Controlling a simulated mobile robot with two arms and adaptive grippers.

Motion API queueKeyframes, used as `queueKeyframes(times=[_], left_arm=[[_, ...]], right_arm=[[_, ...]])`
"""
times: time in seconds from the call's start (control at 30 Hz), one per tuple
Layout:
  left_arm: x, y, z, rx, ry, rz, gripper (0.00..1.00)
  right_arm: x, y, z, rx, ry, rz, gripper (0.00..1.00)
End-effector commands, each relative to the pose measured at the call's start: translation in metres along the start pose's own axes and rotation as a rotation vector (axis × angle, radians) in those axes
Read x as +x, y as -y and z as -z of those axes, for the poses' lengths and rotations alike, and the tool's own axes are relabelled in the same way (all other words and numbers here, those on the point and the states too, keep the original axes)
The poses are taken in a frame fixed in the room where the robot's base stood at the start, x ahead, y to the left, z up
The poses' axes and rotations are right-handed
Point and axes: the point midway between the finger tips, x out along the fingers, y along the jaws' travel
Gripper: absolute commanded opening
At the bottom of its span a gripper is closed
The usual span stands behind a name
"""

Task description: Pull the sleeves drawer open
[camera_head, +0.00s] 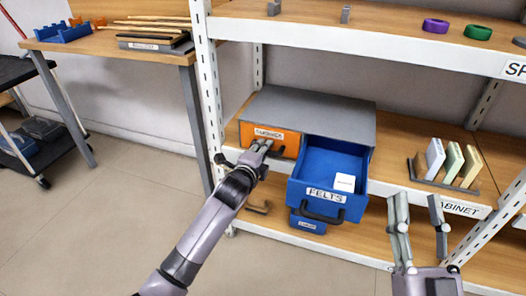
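A grey cabinet (325,112) stands on the middle shelf. Its upper left orange drawer (288,140) is shut and has a dark handle; its small label is too blurred to read for certain. The blue drawer marked FELTS (350,208) stands pulled out and holds a white block (344,182). My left gripper (264,144) is at the orange drawer's front, over the left part of its handle. Its fingertips look close together, but whether they grip the handle is unclear. My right gripper (418,205) is open and empty, right of the FELTS drawer.
Below the FELTS drawer is a blue front with a small label (307,224), partly hidden. A rack with pale upright blocks (450,163) stands on the shelf at right. Metal posts (206,95) flank the shelf. A wooden table (120,47) is at left. The floor in front is clear.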

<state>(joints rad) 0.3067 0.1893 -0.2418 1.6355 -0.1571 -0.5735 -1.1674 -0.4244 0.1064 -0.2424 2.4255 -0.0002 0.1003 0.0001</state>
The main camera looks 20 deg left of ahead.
Motion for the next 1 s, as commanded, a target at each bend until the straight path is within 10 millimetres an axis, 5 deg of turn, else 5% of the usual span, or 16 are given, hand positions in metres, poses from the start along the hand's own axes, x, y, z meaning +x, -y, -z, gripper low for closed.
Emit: queueKeyframes(times=[0.37, 1.0], left_arm=[[-0.0002, -0.0003, 0.0001, 0.0, 0.0, 0.0, 0.0], [-0.0002, -0.0009, 0.0, 0.0, 0.0, -0.002, 0.0]], right_arm=[[-0.0001, 0.0001, -0.0005, 0.0, 0.002, 0.0, 0.4], [0.0, -0.0001, -0.0007, 0.0, 0.003, -0.001, 0.4]])
